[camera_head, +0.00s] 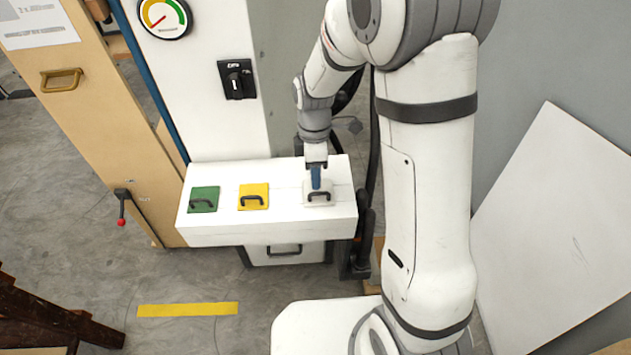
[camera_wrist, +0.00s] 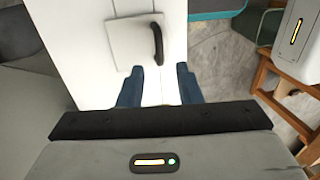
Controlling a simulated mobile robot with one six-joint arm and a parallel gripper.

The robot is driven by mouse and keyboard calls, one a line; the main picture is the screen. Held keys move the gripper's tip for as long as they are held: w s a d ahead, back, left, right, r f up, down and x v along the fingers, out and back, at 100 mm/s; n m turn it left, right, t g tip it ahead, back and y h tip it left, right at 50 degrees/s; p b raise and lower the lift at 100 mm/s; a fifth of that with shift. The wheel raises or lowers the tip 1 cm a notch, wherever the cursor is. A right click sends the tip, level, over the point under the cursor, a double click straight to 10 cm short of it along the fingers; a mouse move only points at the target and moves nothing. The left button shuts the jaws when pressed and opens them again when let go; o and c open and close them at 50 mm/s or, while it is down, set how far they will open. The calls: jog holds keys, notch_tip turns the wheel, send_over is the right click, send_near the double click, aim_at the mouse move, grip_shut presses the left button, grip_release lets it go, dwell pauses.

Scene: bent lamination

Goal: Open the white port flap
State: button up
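The white port flap (camera_head: 322,187) is a small square plate with a dark handle, at the right end of the white box's top. In the wrist view the flap (camera_wrist: 128,42) lies at the top middle, with its black handle (camera_wrist: 157,43) along its right side. My gripper (camera_wrist: 160,70) shows two blue fingers spread apart with nothing between them. In the head view my gripper (camera_head: 317,188) points down at the flap, close to its handle. In the wrist view the fingertips are just short of the handle's near end. Whether they touch the plate is unclear.
A yellow flap (camera_head: 253,196) and a green flap (camera_head: 204,199) with similar handles sit left on the same white box (camera_head: 270,232). A drawer handle (camera_head: 284,250) is below. A wooden door (camera_head: 95,100) stands at the left. Open floor lies in front.

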aim_at(316, 198)
jog(key=shift+s+f, duration=0.2)
jog(key=shift+f, duration=0.8)
jog(key=shift+s+f, duration=0.15)
jog(key=shift+f, duration=0.8)
jog(key=shift+c, duration=0.5)
grip_shut()
